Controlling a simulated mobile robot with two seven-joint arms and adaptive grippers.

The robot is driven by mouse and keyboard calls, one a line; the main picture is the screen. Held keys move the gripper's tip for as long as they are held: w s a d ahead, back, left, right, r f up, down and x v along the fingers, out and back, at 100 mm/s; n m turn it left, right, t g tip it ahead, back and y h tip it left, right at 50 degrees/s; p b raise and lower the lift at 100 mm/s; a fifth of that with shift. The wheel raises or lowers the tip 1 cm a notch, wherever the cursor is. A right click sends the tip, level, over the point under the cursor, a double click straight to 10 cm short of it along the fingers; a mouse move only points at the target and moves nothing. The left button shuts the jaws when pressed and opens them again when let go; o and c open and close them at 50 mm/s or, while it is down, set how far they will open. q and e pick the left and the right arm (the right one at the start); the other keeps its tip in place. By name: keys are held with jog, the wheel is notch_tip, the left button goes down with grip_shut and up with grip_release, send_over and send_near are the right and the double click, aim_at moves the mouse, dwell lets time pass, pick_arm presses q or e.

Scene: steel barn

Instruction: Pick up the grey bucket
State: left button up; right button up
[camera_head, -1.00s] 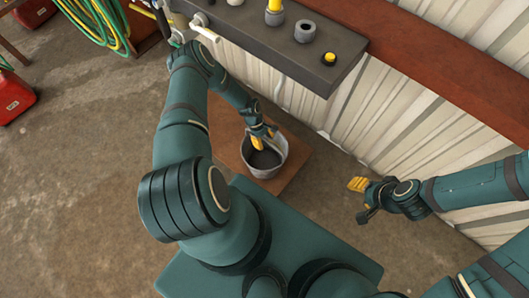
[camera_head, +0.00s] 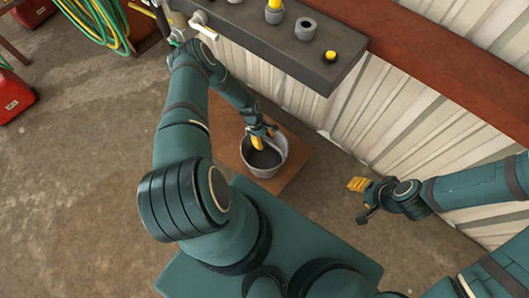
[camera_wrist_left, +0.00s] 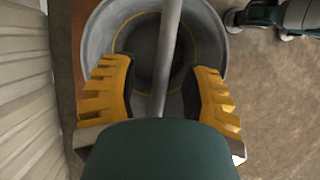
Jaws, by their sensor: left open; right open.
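The grey bucket (camera_head: 266,171) stands upright on a brown square board (camera_head: 228,150) on the floor. My left gripper (camera_head: 262,138) is over the far rim of the bucket, pointing down. In the left wrist view the bucket (camera_wrist_left: 97,38) lies below the fingers, and its grey handle (camera_wrist_left: 168,55) runs between the two open yellow fingers (camera_wrist_left: 163,100). The fingers are apart from the handle on both sides. My right gripper (camera_head: 357,185) is open and empty, to the right of the bucket, above the floor.
A dark shelf (camera_head: 290,38) with several small items runs along the corrugated wall (camera_head: 390,130) behind the bucket. A red can (camera_head: 14,97) and a green hose (camera_head: 100,22) are at the upper left. The concrete floor (camera_head: 85,170) at left is clear.

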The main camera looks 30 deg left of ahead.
pick_arm(q)
jog(key=shift+o, duration=0.3)
grip_shut()
jog(key=shift+r, duration=0.1)
